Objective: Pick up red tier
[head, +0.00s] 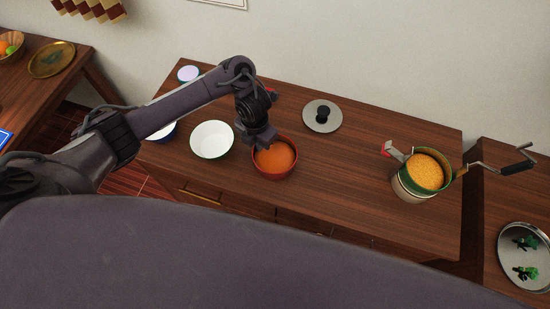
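The red tier (267,172) is a round red bowl with orange food in it, standing on the wooden table. My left gripper (259,143) points down at the red tier's upper-left rim. Whether its fingers touch or grip the rim is too small to tell, and their opening does not show clearly. My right gripper is not in view.
A white bowl (211,139) stands left of the red tier; a blue-rimmed one is partly hidden by my arm. A lid with a black knob (322,116) lies behind. A green tier (426,172) with yellow food and metal handle parts stands right. The table between is clear.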

